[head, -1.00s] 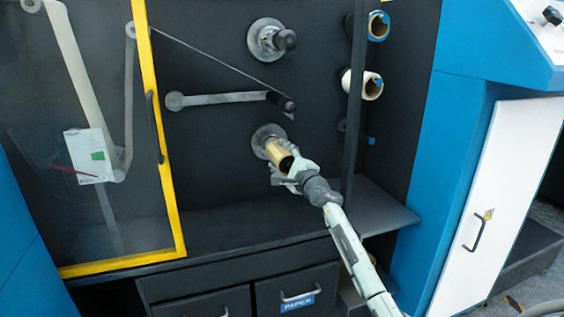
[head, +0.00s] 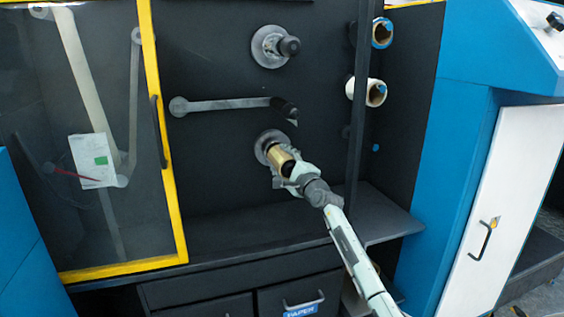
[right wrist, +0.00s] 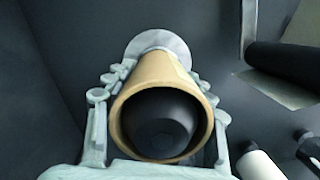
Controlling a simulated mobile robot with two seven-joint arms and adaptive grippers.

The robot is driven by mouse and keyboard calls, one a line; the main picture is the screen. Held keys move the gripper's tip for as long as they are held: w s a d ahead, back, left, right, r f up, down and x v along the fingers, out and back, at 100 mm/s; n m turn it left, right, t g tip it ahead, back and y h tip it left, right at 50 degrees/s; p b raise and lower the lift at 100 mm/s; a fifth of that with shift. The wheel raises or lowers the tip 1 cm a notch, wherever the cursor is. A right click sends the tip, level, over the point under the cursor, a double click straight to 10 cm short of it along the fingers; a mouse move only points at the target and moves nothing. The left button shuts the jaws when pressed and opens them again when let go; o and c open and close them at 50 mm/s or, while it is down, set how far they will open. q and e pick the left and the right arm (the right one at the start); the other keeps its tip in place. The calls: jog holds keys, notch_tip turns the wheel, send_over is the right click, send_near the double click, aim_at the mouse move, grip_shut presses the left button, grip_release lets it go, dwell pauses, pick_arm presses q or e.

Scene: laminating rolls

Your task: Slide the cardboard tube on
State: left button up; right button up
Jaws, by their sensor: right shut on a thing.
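The tan cardboard tube (head: 281,160) sits around the lower spindle, in front of its round grey flange (head: 264,143). My right gripper (head: 290,178) is shut on the tube near its outer end. In the right wrist view the tube (right wrist: 122,112) has the spindle's black end (right wrist: 160,127) inside its open mouth, with the grey flange (right wrist: 158,46) behind. The fingers of my right gripper (right wrist: 158,105) lie along both sides of the tube. Whether the tube touches the flange is hard to tell. My left gripper is not in view.
Another spindle (head: 275,46) is above, with a grey roller arm (head: 225,103) between. A dark vertical post (head: 359,120) stands right of the tube, beside two wall-mounted rolls (head: 366,91). A dark shelf (head: 225,240) lies below. A yellow-framed clear door (head: 166,150) is at the left.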

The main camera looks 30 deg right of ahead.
jog(key=o, duration=1.2)
jog(key=shift+o, duration=0.2)
